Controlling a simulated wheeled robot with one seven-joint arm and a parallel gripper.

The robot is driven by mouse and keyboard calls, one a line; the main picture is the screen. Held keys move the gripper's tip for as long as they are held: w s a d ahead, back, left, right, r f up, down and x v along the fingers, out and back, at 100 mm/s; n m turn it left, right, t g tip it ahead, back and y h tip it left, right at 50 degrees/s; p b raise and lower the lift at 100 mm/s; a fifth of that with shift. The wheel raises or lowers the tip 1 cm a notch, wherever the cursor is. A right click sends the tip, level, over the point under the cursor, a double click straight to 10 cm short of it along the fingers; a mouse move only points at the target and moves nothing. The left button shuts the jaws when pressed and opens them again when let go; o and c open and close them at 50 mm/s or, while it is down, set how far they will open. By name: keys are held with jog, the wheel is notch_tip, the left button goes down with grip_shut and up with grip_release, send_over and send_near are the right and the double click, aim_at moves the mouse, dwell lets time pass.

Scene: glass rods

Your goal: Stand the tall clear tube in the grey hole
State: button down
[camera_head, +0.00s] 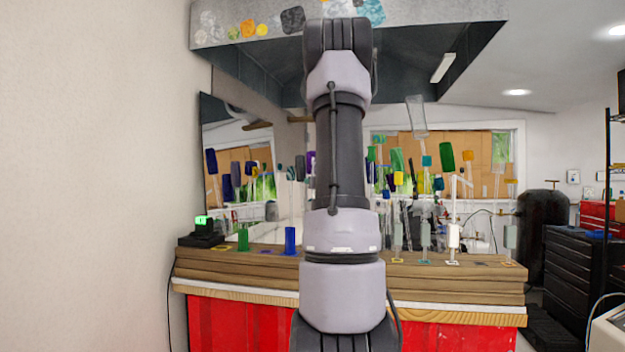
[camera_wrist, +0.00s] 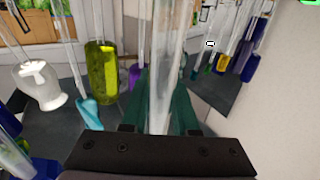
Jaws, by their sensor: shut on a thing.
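In the wrist view a clear glass tube (camera_wrist: 168,65) stands lengthwise between the fingers of my gripper (camera_wrist: 166,92). My gripper is shut on it. The tube's upper part runs out of the top of the frame, and its lower end is not clear. In the head view my arm covers the middle of the bench and hides the gripper and the held tube. Small coloured square outlines mark the bench top. A dark greyish one (camera_head: 480,264) lies right of a white one (camera_head: 452,263); I cannot tell for sure that it is the grey hole.
Several coloured glass rods stand along the wooden bench (camera_head: 240,270), including a green (camera_head: 243,240) and a blue one (camera_head: 290,240). In the wrist view a yellow-green piece (camera_wrist: 101,72), a white vessel (camera_wrist: 40,87) and a light-blue piece (camera_wrist: 90,112) stand left of the held tube.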

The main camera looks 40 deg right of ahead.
jog(key=shift+f, duration=1.95)
jog(key=c, duration=0.6)
grip_release()
jog(key=v, duration=1)
jog(key=shift+s, duration=0.4)
jog(key=shift+a+r, duration=0.1)
jog(key=shift+a, duration=0.1)
